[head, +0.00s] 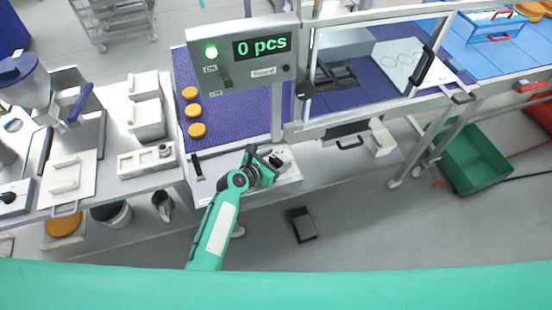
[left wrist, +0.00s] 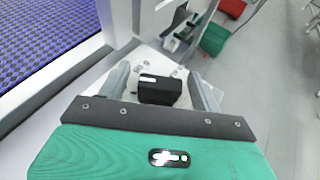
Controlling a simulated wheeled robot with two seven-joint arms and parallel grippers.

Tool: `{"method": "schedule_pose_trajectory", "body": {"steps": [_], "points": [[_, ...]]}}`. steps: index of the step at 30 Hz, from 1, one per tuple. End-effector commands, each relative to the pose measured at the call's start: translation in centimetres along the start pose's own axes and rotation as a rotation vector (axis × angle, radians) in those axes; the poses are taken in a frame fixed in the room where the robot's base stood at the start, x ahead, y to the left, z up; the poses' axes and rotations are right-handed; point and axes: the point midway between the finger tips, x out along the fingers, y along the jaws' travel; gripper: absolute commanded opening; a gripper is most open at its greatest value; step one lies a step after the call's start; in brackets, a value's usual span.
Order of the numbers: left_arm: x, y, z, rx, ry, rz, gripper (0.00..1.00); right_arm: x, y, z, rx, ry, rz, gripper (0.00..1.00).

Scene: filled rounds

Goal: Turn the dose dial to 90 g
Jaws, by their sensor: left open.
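A black dial knob (left wrist: 160,91) with a white pointer mark shows in the left wrist view on a pale panel (left wrist: 150,58). I take it to be the dose dial. My left gripper (left wrist: 157,76) is open, with one finger on each side of the knob and gaps showing. In the head view my left gripper (head: 268,161) is over the right part of the white control box (head: 232,184) at the front of the conveyor, and its jaws largely hide the knob. The scale and the pointed-to value are too small to read. My right gripper is not in view.
The display panel (head: 243,60) reads "0 pcs" beside a green lamp. Several orange rounds (head: 196,130) lie on the purple belt (head: 240,112). A black lever (head: 196,168) stands at the box's left end. A green crate (head: 480,155) is at right.

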Motion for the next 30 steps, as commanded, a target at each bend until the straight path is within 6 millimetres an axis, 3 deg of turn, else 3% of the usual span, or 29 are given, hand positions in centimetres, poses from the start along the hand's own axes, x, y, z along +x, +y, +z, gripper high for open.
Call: {"method": "schedule_pose_trajectory", "body": {"steps": [7,14,30], "points": [[0.07,-0.02,0.01,0.0,0.0,0.0,0.65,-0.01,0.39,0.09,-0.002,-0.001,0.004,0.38],[0.06,-0.02,0.01,0.0,0.0,0.0,0.22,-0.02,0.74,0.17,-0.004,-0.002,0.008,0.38],[0.17,0.08,-0.1,0.059,0.0,-0.137,0.21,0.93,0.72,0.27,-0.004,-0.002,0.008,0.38]]}}
